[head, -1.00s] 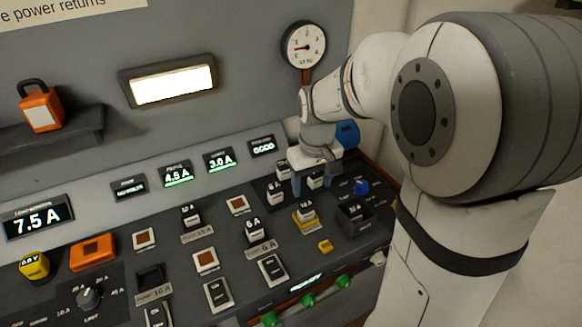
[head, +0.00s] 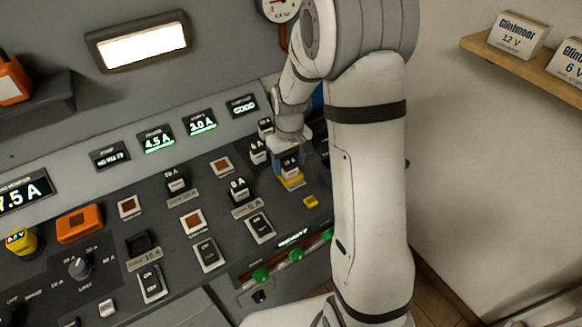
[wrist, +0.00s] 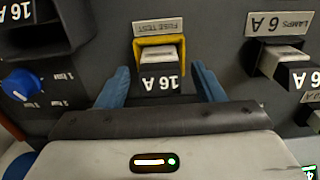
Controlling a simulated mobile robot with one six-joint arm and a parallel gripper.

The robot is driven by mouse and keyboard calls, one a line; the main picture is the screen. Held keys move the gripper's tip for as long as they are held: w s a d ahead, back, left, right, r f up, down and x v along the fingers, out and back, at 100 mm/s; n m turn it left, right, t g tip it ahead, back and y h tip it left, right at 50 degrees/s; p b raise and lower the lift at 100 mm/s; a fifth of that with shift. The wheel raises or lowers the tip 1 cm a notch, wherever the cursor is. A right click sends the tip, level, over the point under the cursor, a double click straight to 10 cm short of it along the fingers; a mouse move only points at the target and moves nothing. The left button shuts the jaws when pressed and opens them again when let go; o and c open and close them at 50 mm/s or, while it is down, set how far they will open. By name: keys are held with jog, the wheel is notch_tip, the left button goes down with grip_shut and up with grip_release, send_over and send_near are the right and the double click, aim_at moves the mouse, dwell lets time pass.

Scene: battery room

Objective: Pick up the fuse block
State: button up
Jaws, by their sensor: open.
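A fuse block marked 16 A (wrist: 160,68), black and white, sits upright in a yellow-framed holder (wrist: 180,44) under a FUSE TEST label. In the head view the block (head: 290,163) stands on its yellow base near the panel's right side. My gripper (wrist: 161,82) is open in the wrist view, with one blue finger on each side of the block. A dark gap shows between each finger and the block. In the head view my arm hides part of the gripper.
A LAMPS 6 A fuse block (wrist: 276,60) stands to the right in the wrist view. A dark bin (wrist: 45,40) with another 16 A block and a blue knob (wrist: 22,84) are to the left. An empty socket (head: 143,243) is further left on the panel.

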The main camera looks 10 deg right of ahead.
jog(key=shift+c, duration=0.2)
jog(key=c, duration=1.1)
jog(key=shift+c, duration=0.2)
